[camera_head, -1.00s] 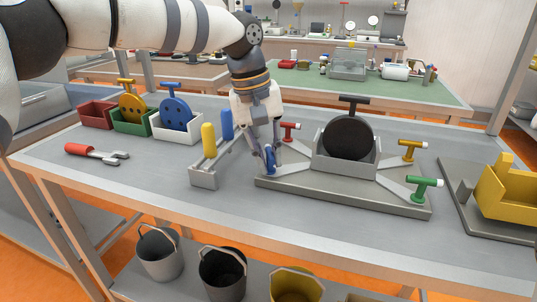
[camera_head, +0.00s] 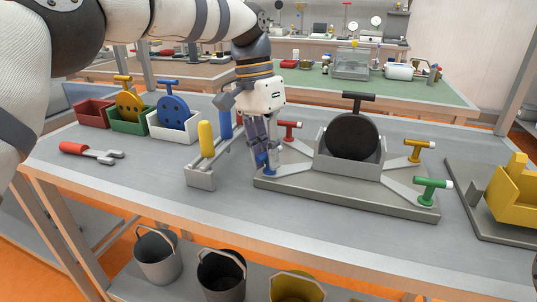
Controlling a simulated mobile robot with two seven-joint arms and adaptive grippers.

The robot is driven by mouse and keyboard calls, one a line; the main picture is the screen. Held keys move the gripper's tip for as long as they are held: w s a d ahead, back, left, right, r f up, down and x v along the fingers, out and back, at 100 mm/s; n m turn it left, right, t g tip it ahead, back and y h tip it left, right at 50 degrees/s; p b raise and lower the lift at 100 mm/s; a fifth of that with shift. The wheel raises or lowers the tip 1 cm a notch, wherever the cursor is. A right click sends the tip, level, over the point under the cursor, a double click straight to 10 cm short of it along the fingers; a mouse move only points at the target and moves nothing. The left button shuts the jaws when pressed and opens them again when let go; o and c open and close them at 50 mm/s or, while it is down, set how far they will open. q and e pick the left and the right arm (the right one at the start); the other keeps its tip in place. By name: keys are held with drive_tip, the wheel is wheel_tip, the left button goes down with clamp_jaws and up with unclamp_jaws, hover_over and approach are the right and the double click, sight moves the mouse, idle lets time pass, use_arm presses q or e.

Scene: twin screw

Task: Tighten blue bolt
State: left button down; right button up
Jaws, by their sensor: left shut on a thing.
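The blue bolt (camera_head: 264,163) shows as a small blue piece at the front left corner of the grey fixture plate (camera_head: 340,195). My left gripper (camera_head: 267,160) points down over it, shut on the blue bolt; the fingers hide most of it. The red bolt (camera_head: 288,130), yellow bolt (camera_head: 419,150) and green bolt (camera_head: 431,187) stand at the plate's other arms. A black disc with a T-handle (camera_head: 352,137) sits upright in the grey holder at the plate's middle. My right gripper is not in view.
A grey rack with a yellow peg (camera_head: 206,138) and a blue peg (camera_head: 225,124) stands just left of the gripper. A red-handled wrench (camera_head: 90,151) lies farther left. Coloured bins (camera_head: 172,127) hold discs behind it. A yellow block (camera_head: 510,195) stands at right.

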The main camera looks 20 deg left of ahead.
use_arm(q)
drive_tip(key=m+g+y+b, duration=0.1)
drive_tip(key=m, duration=0.5)
drive_tip(key=shift+w, duration=0.1)
drive_tip(key=m+y, duration=0.1)
drive_tip(key=m, duration=0.5)
drive_tip(key=shift+b, duration=0.3)
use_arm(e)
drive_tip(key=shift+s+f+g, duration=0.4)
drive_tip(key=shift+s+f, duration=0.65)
use_arm(q)
drive_tip(key=c, duration=1.6)
unclamp_jaws()
drive_tip(key=shift+o, duration=0.2)
